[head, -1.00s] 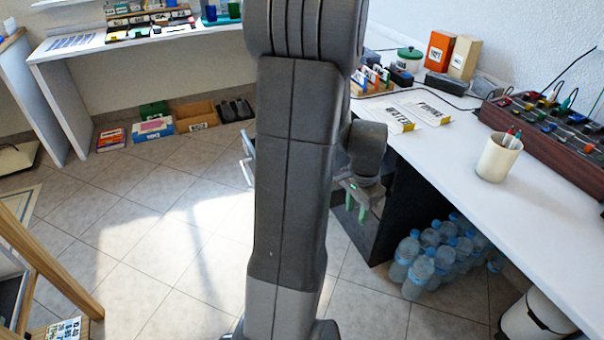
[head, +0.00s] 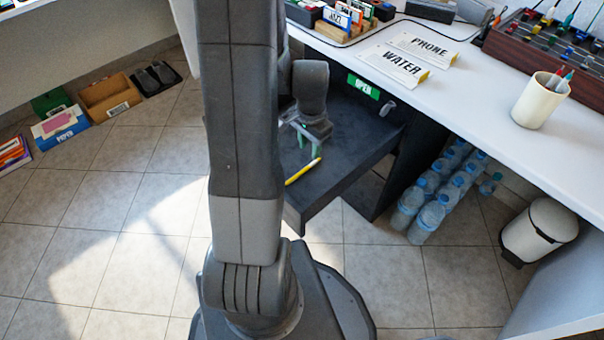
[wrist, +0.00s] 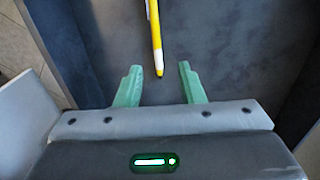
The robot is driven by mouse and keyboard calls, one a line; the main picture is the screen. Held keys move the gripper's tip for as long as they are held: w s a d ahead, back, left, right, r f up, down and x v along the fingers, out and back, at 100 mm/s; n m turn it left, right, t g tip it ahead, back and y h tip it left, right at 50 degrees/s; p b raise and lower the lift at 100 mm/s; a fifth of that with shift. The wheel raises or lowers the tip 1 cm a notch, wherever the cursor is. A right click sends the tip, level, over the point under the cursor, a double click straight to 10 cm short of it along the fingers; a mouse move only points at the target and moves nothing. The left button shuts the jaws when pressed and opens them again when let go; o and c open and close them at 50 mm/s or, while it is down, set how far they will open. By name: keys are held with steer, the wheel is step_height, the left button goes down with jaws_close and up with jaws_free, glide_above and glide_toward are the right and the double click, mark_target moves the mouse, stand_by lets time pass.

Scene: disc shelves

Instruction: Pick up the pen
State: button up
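My gripper (wrist: 157,80) is open, with one finger on each side of the pen's line. Nothing is between the fingers' inner faces. In the head view my gripper (head: 308,143) is over the drawer, close to the pen's upper end.
The white desk (head: 460,85) overhangs the drawer at the right, with a cup of pens (head: 540,100) and WATER (head: 395,67) and PHONE (head: 425,46) signs on it. Water bottles (head: 430,200) and a bin (head: 538,230) stand beneath. The tiled floor at left is mostly clear.

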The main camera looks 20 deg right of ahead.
mark_target(309, 165)
steer(key=f, duration=0.2)
steer(key=f+b, duration=0.1)
steer(key=f, duration=0.1)
steer(key=f+b, duration=0.1)
steer(key=f, duration=0.1)
steer(key=shift+s+f, duration=0.1)
steer(key=shift+s, duration=0.15)
jaws_close()
